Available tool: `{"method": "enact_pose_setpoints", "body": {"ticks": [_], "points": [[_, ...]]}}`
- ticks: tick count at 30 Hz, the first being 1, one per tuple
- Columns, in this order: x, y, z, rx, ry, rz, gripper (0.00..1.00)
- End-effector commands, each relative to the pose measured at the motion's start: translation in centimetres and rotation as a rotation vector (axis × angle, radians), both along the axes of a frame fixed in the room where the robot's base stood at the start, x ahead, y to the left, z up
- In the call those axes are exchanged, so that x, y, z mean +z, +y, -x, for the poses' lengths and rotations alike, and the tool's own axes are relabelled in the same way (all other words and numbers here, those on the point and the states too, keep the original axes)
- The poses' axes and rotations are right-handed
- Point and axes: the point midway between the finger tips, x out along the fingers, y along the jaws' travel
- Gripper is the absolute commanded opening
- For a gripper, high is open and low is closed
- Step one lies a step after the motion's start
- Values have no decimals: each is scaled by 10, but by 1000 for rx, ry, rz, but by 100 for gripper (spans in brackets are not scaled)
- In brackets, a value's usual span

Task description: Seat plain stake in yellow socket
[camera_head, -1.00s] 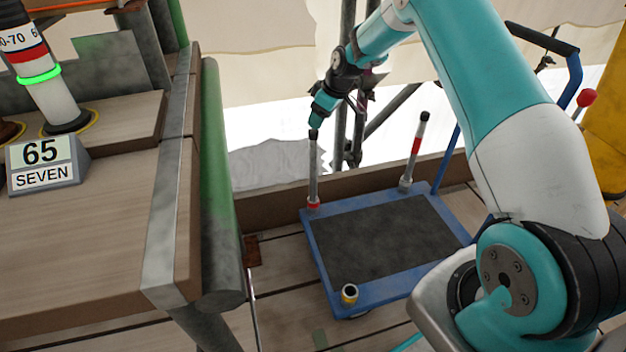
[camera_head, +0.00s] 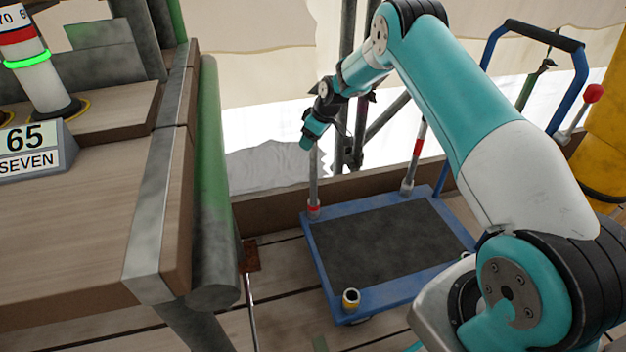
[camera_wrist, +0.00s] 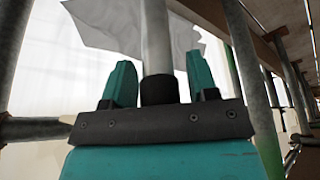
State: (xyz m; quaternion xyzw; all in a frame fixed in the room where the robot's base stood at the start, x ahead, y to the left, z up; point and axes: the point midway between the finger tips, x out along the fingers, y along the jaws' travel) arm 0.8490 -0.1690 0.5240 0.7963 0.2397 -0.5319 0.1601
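The plain stake (camera_head: 314,182) is a grey rod standing upright in a red socket (camera_head: 313,211) at the back-left corner of the cart. My gripper (camera_head: 307,143) is at its top, which it hides in the head view. In the wrist view my gripper (camera_wrist: 160,85) has its two teal fingers apart, with the stake (camera_wrist: 157,40) and its black end between them. Narrow gaps show on both sides, so it looks open. The yellow socket (camera_head: 351,299) is at the cart's front-left corner and looks empty.
A blue cart (camera_head: 402,290) with a dark deck (camera_head: 380,240) carries another stake (camera_head: 418,145) with a red band at its back right. A wooden bench (camera_head: 80,230) with a "65 SEVEN" sign (camera_head: 30,150) stands left. Scaffold poles (camera_head: 345,110) rise behind my gripper.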

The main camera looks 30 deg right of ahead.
Motion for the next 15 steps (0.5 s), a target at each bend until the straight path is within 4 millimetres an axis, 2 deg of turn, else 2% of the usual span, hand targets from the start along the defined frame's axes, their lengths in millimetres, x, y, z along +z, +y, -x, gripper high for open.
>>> {"method": "enact_pose_setpoints", "body": {"ticks": [1, 6, 7, 15], "points": [[0, 0, 0, 0, 0, 0, 41], [0, 0, 0, 0, 0, 0, 2], [0, 0, 0, 0, 0, 0, 0], [1, 0, 0, 1, 0, 0, 0]]}}
